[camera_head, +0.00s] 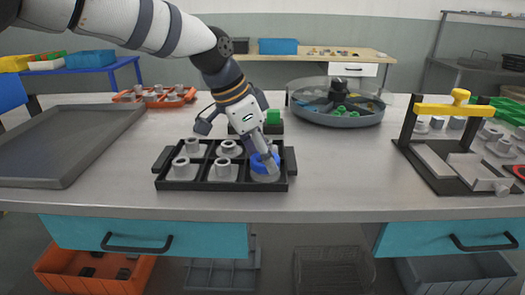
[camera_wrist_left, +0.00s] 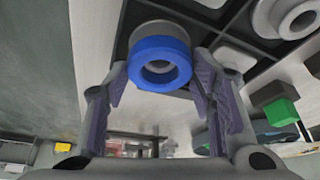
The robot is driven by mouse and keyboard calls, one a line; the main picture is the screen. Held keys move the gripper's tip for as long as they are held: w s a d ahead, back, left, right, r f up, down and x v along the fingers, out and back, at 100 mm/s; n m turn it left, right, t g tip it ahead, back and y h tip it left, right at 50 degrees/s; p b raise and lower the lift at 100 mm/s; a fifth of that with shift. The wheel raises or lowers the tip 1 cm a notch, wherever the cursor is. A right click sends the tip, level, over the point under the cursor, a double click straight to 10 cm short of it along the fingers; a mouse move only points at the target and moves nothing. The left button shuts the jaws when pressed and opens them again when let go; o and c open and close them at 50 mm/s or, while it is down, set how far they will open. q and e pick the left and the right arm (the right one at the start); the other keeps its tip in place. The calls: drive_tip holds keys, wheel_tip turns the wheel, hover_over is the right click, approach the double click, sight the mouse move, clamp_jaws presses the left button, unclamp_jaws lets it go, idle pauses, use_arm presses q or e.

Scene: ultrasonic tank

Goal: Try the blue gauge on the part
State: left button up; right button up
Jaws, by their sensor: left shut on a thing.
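The blue gauge (camera_head: 262,161) is a ring at the front right compartment of the black tray (camera_head: 235,187). A grey part (camera_head: 265,177) shows just below it there. In the left wrist view the blue gauge (camera_wrist_left: 160,68) lies between the fingertips, with the grey part (camera_wrist_left: 158,31) behind it. The ring looks lined up with the part's top; how far it is seated around it cannot be told. My left gripper (camera_head: 265,156) is shut on the gauge and reaches down over the tray. My right gripper is not in view.
Several grey flanged parts (camera_head: 223,170) stand in other tray compartments. A green block (camera_head: 273,117) is just behind the tray. A round dish (camera_head: 337,117) stands behind right, a yellow-handled black fixture (camera_head: 440,108) at right, a grey tray (camera_head: 60,140) at left.

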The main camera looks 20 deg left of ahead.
use_arm(q)
drive_tip(key=shift+s+f, duration=0.1)
drive_tip(key=shift+f, duration=0.9)
idle(1.2)
drive_tip(key=shift+r, duration=2.7)
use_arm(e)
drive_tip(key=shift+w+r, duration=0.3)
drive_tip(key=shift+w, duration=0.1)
use_arm(q)
drive_tip(key=shift+r, duration=0.1)
wheel_tip(320, 180, up, 4)
drive_tip(key=shift+f, duration=0.1)
